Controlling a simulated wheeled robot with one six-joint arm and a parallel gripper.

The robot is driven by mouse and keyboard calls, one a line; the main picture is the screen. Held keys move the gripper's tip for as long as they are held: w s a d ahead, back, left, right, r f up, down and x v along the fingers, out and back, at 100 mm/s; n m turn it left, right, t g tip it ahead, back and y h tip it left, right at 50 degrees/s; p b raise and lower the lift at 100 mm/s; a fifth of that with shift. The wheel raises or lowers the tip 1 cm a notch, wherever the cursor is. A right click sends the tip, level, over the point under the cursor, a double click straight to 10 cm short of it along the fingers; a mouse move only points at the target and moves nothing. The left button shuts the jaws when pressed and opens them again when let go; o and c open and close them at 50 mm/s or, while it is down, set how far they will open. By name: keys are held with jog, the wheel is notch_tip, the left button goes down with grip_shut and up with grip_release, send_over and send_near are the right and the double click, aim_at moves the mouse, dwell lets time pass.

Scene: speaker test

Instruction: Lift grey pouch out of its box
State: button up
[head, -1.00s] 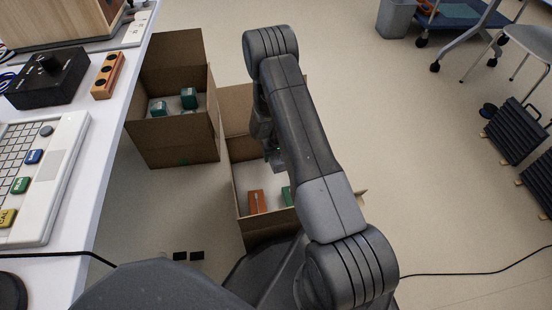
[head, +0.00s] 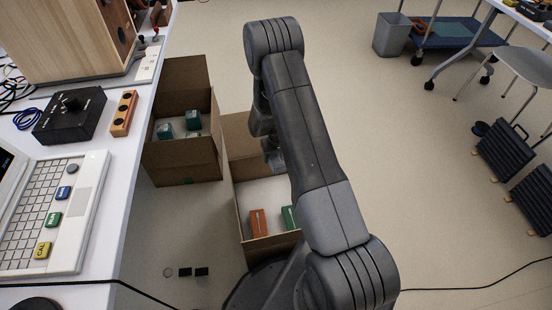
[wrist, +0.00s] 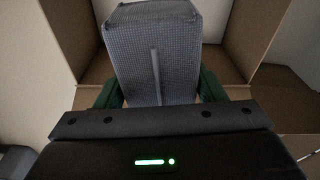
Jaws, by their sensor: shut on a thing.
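The grey pouch (wrist: 153,50) has a fine checked surface and a pale vertical seam. It fills the top middle of the wrist view, standing roughly upright. My gripper (wrist: 160,90) is shut on it, with a green finger at each side. In the head view my gripper is mostly hidden behind my arm, over the nearer open cardboard box (head: 236,205); I cannot make out the pouch there. Brown box walls (wrist: 235,50) show behind the pouch in the wrist view. I cannot tell how far it is clear of the box.
An orange carton (head: 258,223) and a green carton (head: 290,217) sit in the nearer box. A second cardboard box (head: 185,160) with several green items stands behind it at left. A white table (head: 125,165) with a laptop borders the left.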

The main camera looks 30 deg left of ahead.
notch_tip(320, 180, up, 16)
jog(key=p, duration=1.3)
